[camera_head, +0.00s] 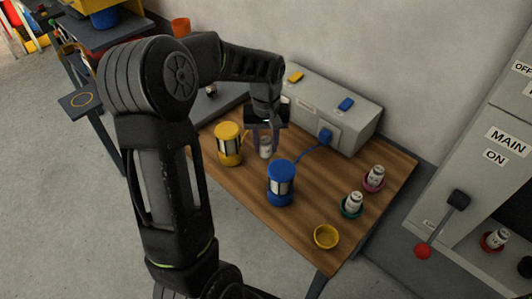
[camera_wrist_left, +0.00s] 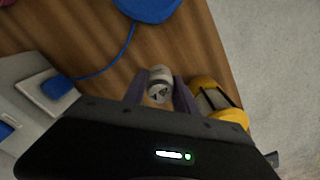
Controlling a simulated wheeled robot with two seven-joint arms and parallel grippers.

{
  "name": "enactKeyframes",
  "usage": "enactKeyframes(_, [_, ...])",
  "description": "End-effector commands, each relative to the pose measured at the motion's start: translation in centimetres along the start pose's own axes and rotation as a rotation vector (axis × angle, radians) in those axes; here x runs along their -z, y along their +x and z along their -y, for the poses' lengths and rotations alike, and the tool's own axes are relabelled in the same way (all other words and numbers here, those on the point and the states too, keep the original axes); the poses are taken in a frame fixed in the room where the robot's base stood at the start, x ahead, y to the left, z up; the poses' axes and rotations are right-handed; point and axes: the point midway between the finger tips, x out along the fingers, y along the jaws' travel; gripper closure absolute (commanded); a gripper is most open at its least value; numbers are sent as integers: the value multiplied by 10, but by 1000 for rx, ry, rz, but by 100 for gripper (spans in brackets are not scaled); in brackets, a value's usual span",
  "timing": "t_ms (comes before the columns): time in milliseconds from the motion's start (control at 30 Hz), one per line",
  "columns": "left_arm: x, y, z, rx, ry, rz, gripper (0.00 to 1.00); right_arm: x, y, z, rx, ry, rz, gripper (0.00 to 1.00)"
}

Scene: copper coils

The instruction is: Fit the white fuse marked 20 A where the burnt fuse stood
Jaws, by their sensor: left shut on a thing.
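My left gripper (camera_head: 265,138) is over the wooden table, shut on a white fuse (camera_head: 265,149), between the yellow lantern and the grey box. In the left wrist view the fuse (camera_wrist_left: 160,80) sits between the fingers of my left gripper (camera_wrist_left: 160,94); its dark marking is too small to read. Other white fuses stand upright on the table, one in a green ring (camera_head: 350,211) and one in a pink ring (camera_head: 374,184). A further white fuse (camera_head: 495,239) shows in a red ring in the grey cabinet. My right gripper is not in view.
A yellow lantern (camera_head: 228,152) and a blue lantern (camera_head: 281,184) stand close to my left gripper. A blue cable links a blue plug (camera_head: 325,136) on the grey box (camera_head: 350,128) towards the blue lantern. An empty yellow dish (camera_head: 326,237) lies near the table edge.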

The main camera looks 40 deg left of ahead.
Motion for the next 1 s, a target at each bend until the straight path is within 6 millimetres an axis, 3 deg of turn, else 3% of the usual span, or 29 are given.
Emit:
enactKeyframes(400, [0, 10, 0, 0, 0, 0, 100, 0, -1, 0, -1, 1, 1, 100])
enactKeyframes(700, [0, 44, 0, 0, 1, 1, 100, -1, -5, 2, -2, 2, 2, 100])
enactKeyframes(1000, [0, 47, 0, -1, 1, -1, 100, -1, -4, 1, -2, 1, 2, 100])
